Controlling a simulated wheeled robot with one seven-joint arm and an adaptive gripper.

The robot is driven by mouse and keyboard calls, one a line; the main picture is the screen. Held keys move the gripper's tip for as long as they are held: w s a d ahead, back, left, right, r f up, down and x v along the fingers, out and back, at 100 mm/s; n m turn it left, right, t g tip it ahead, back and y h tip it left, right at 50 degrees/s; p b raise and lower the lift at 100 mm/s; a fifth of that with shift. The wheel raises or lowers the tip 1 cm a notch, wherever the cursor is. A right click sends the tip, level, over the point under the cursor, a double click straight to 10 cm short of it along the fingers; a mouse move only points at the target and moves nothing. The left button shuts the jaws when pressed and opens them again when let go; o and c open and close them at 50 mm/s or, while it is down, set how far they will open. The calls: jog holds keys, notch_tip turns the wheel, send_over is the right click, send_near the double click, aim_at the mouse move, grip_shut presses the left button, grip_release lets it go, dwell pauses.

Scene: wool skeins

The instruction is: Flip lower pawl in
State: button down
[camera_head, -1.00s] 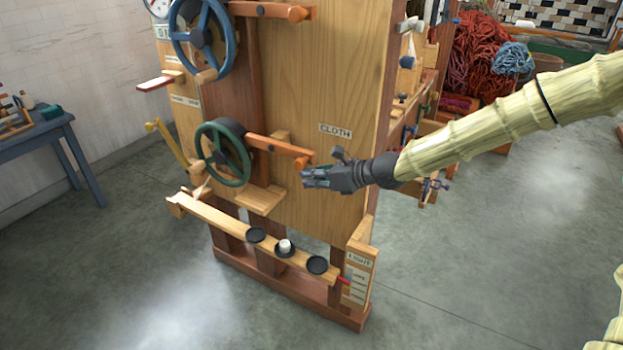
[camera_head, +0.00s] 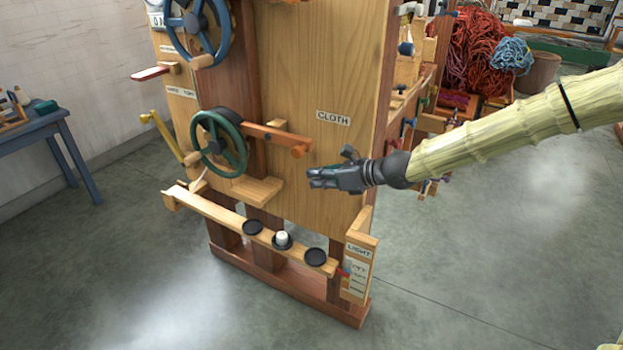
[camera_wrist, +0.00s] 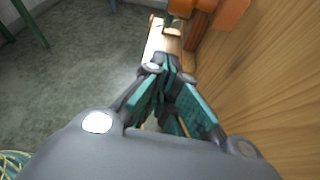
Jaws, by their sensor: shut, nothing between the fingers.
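The lower pawl (camera_head: 265,133) is an orange wooden bar with a round knob at its right end. It reaches right from the green handwheel (camera_head: 233,164) across the wooden panel, tilted slightly down. In the wrist view an orange part (camera_wrist: 232,12), seemingly the pawl, shows at the top right. My gripper (camera_head: 311,179) is shut and empty, just below and right of the pawl's knob, in front of the panel. It appears apart from the pawl. In the wrist view the teal-padded fingers of my gripper (camera_wrist: 169,66) are together at the tips.
The panel (camera_head: 320,70) bears a CLOTH label. A blue wheel (camera_head: 223,30) is above. A ledge with black dishes and a white piece (camera_head: 282,236) runs below, ending at a LIGHT board (camera_head: 358,268). A yellow lever (camera_head: 163,135) is at left. Open floor lies right.

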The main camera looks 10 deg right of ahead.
jog(key=p+v, duration=0.1)
jog(key=v, duration=0.6)
jog(key=shift+r, duration=0.35)
jog(key=s+f+n+g+h+p, duration=0.2)
jog(key=s+f+n+g+h, duration=0.15)
jog(key=s+f, duration=0.7)
jog(key=s+f+n+g+h+p, duration=0.1)
jog(key=s+f+n+g+h, duration=0.2)
jog(key=s+f+n, duration=0.75)
jog(key=s+d+f+n+h+p, duration=0.2)
jog(key=s+f+n, duration=0.4)
jog(key=s, duration=0.5)
jog(key=s+d+f+n+g+h+p, duration=0.1)
jog(key=s+d+f+n+h+p, duration=0.1)
jog(key=s+f+n, duration=0.4)
jog(key=s+d+f, duration=0.1)
jog(key=s+f, duration=0.1)
jog(key=s, duration=0.3)
jog(key=shift+d+f+p, duration=0.2)
jog(key=shift+d+p, duration=0.05)
jog(key=shift+p, duration=0.1)
